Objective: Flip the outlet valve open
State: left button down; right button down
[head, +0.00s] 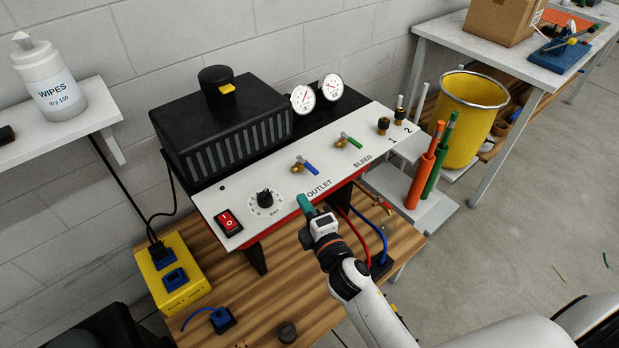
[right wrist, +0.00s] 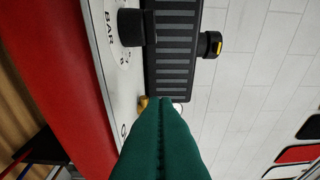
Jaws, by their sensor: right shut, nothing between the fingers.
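The outlet valve (head: 298,166) is a small brass fitting with a blue lever (head: 311,169) on the white sloped panel, above the OUTLET label. Its lever points right and slightly down in the head view. My right gripper (head: 303,200), with teal fingers, is shut and empty at the panel's front edge, below and apart from the valve. In the right wrist view the shut fingers (right wrist: 160,145) point along the panel. A bit of brass (right wrist: 143,103) shows just past their tips, and the blue lever is hidden there. My left gripper is not in view.
A green-handled bleed valve (head: 346,142) sits to the right on the panel (head: 238,200). A dial knob (head: 265,199) and red switch (head: 229,221) are to the left. Two gauges (head: 303,98) stand behind. Red and blue hoses (head: 374,232) hang beneath, beside my right arm.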

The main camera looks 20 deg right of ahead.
aim_at(311, 191)
jog(key=w, duration=0.5)
jog(key=shift+w+a+r+p, duration=0.1)
jog(key=shift+w+a+p, duration=0.1)
jog(key=shift+w+p, duration=0.15)
jog(key=shift+w+d+p, duration=0.2)
jog(key=shift+d+p, duration=0.05)
jog(key=shift+d, duration=0.7)
jog(key=shift+w+d+p, duration=0.2)
jog(key=shift+d, duration=0.7)
jog(key=shift+y, duration=0.4)
jog(key=shift+d+n+y, duration=0.2)
jog(key=shift+n+y, duration=0.4)
jog(key=shift+d+n+g+y+p, duration=0.2)
jog(key=shift+n+g+y+p, duration=0.1)
jog(key=shift+n+y, duration=0.25)
jog(key=shift+d+n+g+y+p, duration=0.15)
jog(key=shift+n+g+y+p, duration=0.2)
jog(key=shift+y, duration=0.4)
